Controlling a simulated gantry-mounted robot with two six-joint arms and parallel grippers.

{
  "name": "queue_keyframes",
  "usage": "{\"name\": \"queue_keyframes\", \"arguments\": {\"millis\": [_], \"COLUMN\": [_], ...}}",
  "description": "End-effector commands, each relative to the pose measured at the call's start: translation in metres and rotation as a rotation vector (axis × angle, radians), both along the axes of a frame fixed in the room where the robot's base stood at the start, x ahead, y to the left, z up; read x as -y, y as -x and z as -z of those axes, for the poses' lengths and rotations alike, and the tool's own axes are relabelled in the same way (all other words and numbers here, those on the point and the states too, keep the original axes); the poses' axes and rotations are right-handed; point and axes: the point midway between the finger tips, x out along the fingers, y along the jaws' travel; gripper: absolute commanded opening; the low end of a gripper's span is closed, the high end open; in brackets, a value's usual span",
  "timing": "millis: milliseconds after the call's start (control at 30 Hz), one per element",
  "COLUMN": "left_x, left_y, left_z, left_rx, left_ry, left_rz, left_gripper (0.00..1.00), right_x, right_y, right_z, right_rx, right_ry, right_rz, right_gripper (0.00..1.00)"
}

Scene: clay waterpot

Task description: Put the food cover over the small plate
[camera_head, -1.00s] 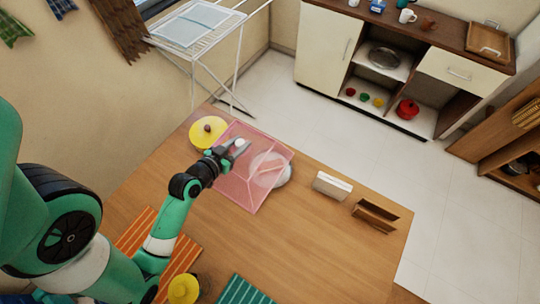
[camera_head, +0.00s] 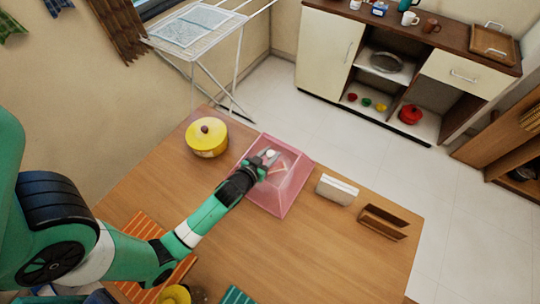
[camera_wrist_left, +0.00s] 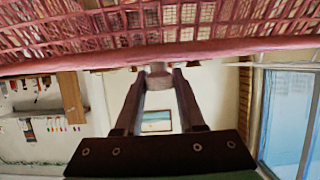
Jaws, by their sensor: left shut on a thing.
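The food cover (camera_head: 285,194) is a pink, see-through mesh pyramid over the far middle of the table. My left gripper (camera_head: 268,160) is at its top, shut on its pale knob. In the left wrist view the fingers (camera_wrist_left: 158,80) close on the knob below the red mesh of the cover (camera_wrist_left: 190,35). The small plate is not clearly seen; a faint pale patch shows through the mesh, so it seems to lie under the cover. I cannot tell whether the cover's rim touches the table. My right gripper is not in view.
A yellow pot (camera_head: 206,142) stands just left of the cover. A white napkin holder (camera_head: 337,190) and a brown wooden holder (camera_head: 383,222) stand to its right. An orange striped mat (camera_head: 150,240) lies near my arm. The table's right front (camera_head: 330,250) is clear.

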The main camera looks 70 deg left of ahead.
Motion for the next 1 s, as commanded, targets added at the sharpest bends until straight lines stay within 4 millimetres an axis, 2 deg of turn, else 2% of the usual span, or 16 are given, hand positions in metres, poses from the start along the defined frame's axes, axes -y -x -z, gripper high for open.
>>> {"name": "queue_keyframes", "arguments": {"millis": [333, 367, 500, 533, 767, 900, 1000], "left_x": [0.000, 0.000, 0.000, 0.000, 0.000, 0.000, 0.009], "left_y": [0.000, 0.000, 0.000, 0.000, 0.000, 0.000, 0.013], "left_z": [0.005, 0.006, 0.004, 0.004, 0.004, -0.005, -0.008], "left_rx": [0.001, 0.000, 0.001, 0.001, 0.001, 0.001, -0.002], "left_ry": [0.000, 0.000, 0.001, 0.001, 0.001, 0.001, 0.002], "left_rz": [0.000, 0.000, 0.000, 0.000, 0.000, 0.000, 0.000], "left_gripper": [0.00, 0.40, 0.65, 0.68, 0.68, 0.68, 0.68], "right_x": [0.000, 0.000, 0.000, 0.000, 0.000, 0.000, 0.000], "right_y": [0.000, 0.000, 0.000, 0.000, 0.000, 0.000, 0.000], "right_z": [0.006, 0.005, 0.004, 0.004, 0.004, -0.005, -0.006], "right_rx": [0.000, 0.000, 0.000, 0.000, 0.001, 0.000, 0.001], "right_ry": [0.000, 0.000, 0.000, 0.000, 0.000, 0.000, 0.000], "right_rz": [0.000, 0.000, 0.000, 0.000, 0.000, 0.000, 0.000], "right_gripper": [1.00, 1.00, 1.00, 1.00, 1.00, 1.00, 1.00]}}
